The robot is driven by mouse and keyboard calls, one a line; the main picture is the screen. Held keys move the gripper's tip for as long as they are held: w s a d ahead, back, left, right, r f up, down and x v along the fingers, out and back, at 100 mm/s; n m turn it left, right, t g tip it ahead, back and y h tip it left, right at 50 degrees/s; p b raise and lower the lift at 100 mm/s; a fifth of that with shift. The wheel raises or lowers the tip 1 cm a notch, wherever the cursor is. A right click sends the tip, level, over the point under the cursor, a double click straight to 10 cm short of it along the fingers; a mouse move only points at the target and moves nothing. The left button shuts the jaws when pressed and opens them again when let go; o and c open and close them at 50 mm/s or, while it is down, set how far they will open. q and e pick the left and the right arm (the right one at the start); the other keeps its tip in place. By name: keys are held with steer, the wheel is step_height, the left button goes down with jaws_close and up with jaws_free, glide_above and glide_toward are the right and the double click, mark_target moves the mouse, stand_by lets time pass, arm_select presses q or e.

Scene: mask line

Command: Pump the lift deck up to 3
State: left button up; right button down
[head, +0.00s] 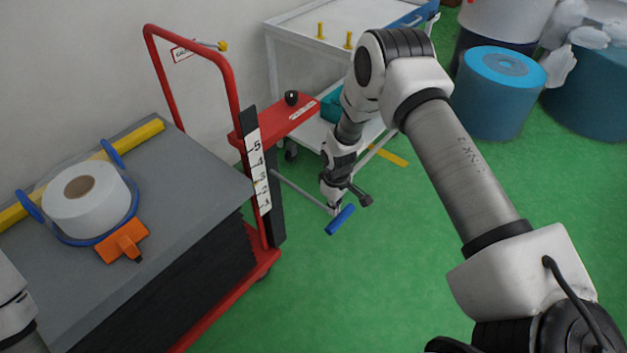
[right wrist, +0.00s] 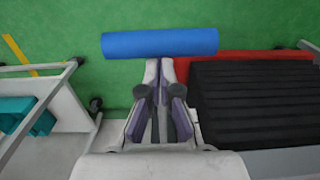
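The lift deck (head: 205,170) is a grey platform on black bellows (head: 215,265), within a red cart frame (head: 237,100). A white scale (head: 257,165) numbered 1 to 5 stands at its right corner. A small yellow mark beside the scale is near 2, a little below 3. A thin lever from the cart ends in a blue handle (head: 340,219). My right gripper (head: 334,207) is just above that handle, its fingers together. In the right wrist view, the fingertips (right wrist: 160,66) meet the near edge of the blue handle (right wrist: 160,43); contact is unclear. My left gripper is out of view.
A white roll (head: 88,203) in a blue holder with an orange clamp (head: 122,241) sits on the deck. A red shelf with a black knob (head: 291,97) is behind the scale. A white trolley (head: 305,30) and blue rolls (head: 495,95) stand behind. Green floor around the handle is clear.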

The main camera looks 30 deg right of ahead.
step_height(320, 180, up, 22)
steer(key=p, duration=0.8)
steer(key=s+a+f+m, duration=0.1)
steer(key=s+a+f, duration=0.1)
steer(key=s+f, duration=0.3)
steer(key=s+a+f+m, duration=0.2)
steer(key=s+f, duration=0.3)
steer(key=s, duration=0.9)
steer(key=s+a+f+m, duration=0.2)
steer(key=s+a+f, duration=0.2)
steer(key=s, duration=0.6)
steer(key=shift+a+f, duration=0.15)
steer(key=shift+f, duration=0.35)
